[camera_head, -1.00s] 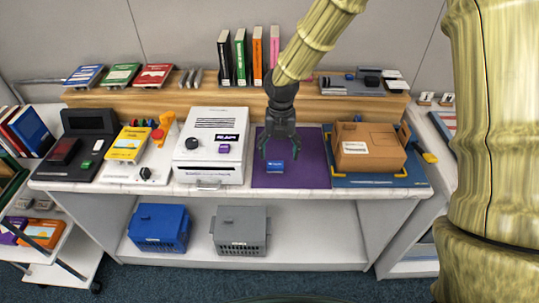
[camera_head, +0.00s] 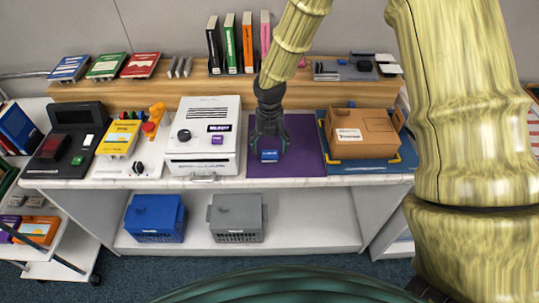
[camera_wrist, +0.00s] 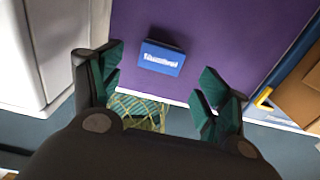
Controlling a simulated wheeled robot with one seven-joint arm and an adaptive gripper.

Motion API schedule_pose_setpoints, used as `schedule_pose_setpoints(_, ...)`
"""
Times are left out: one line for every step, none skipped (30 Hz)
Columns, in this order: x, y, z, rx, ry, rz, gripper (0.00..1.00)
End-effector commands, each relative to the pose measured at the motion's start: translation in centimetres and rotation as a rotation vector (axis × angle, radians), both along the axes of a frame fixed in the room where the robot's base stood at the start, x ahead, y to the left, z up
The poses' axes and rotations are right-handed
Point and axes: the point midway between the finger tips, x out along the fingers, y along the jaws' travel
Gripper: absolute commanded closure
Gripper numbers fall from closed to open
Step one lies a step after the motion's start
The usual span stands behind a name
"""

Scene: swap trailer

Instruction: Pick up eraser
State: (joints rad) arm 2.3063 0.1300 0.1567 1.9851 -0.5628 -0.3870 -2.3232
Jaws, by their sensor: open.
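A small blue block with white lettering (camera_head: 269,156), which looks like the eraser, lies on the purple mat (camera_head: 300,164). My gripper (camera_head: 269,148) is open and points down just over the block in the head view. In the wrist view the block (camera_wrist: 162,57) lies beyond the fingertips, between the lines of the two fingers and nearer the left one. The gripper's fingers (camera_wrist: 160,92) are apart with nothing between them. The block appears untouched, though the head view does not show the exact height gap.
A white boxy machine (camera_head: 203,138) stands left of the mat. A cardboard box (camera_head: 362,134) sits on a blue mat to the right. A wooden riser (camera_head: 130,92) with books runs behind. Blue (camera_head: 155,217) and grey (camera_head: 236,216) crates stand on the lower shelf.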

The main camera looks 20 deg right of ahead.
Motion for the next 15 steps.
schedule_pose_setpoints(0.1,0.0,-0.3,-0.001,0.002,0.000,0.24)
schedule_pose_setpoints(0.1,-0.1,-0.6,-0.001,0.002,0.000,0.24)
schedule_pose_setpoints(0.2,-0.1,-1.0,-0.001,0.002,0.000,0.24)
schedule_pose_setpoints(0.3,-0.1,-1.3,-0.001,0.002,0.000,0.24)
schedule_pose_setpoints(0.3,-0.2,-1.6,-0.002,0.003,0.000,0.24)
schedule_pose_setpoints(0.4,-0.2,-2.0,-0.002,0.003,-0.001,0.24)
schedule_pose_setpoints(0.4,-0.2,-2.4,-0.001,0.002,-0.001,0.24)
schedule_pose_setpoints(0.4,-0.2,-2.7,-0.002,0.002,-0.001,0.24)
schedule_pose_setpoints(0.4,-0.2,-3.1,0.000,0.002,-0.001,0.24)
schedule_pose_setpoints(0.4,-0.2,-3.3,-0.001,0.002,-0.001,0.24)
schedule_pose_setpoints(0.4,-0.2,-3.6,0.000,0.002,-0.001,0.24)
schedule_pose_setpoints(0.4,-0.2,-3.8,0.000,0.002,0.000,0.24)
schedule_pose_setpoints(0.4,-0.2,-3.9,-0.001,0.001,0.000,0.24)
schedule_pose_setpoints(0.4,-0.2,-4.1,0.000,0.000,0.000,0.24)
schedule_pose_setpoints(0.4,-0.2,-4.2,0.000,0.000,0.000,0.24)
